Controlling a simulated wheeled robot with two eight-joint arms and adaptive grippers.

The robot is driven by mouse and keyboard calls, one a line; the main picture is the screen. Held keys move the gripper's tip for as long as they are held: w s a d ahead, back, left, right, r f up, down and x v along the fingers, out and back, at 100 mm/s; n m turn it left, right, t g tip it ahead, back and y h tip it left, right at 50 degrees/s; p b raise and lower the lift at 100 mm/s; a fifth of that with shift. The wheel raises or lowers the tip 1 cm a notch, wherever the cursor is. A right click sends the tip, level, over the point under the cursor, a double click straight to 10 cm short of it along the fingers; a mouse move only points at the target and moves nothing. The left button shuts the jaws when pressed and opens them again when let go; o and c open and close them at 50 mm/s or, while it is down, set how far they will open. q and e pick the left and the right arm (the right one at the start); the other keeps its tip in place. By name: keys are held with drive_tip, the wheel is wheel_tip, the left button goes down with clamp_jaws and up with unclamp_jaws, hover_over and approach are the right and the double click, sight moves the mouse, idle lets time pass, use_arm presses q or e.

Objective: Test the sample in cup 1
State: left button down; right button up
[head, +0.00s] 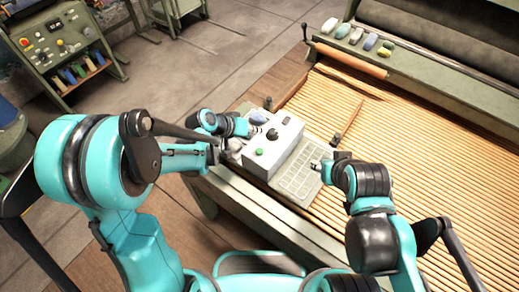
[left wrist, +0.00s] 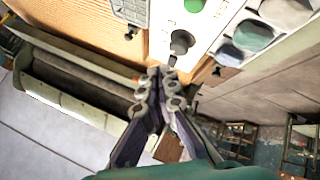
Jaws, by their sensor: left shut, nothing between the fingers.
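A white box-shaped device (head: 262,165) stands at the table's left end, with a green button (head: 259,152) and a black knob (head: 272,134) on top. In the left wrist view the black knob (left wrist: 181,43) is just beyond the tips of my left gripper (left wrist: 163,77). These fingers are shut and empty; I cannot tell whether they touch the knob. In the head view my left gripper (head: 251,131) is at the device's far left side. Sample cups (left wrist: 252,36) sit beside the device; I cannot read which is cup 1. My right gripper (head: 316,165) hovers by the keypad panel, its fingers too small to judge.
A pale keypad panel (head: 299,178) adjoins the device. The slatted tabletop (head: 420,150) is mostly clear to the right. A rail at the back holds several coloured blocks (head: 356,36). A control console (head: 60,40) stands at the far left.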

sight(258, 152)
use_arm(q)
drive_tip(key=shift+f, duration=0.1)
wheel_tip(258, 152, down, 9)
drive_tip(key=b, duration=0.7)
drive_tip(key=shift+r, duration=0.2)
idle(1.2)
drive_tip(key=shift+f+b, duration=0.45)
drive_tip(key=shift+b, duration=0.15)
drive_tip(key=shift+f+b, duration=0.3)
drive_tip(key=shift+f, duration=0.2)
idle(0.4)
idle(0.3)
drive_tip(key=shift+r+p, duration=0.7)
drive_tip(key=shift+r, duration=0.3)
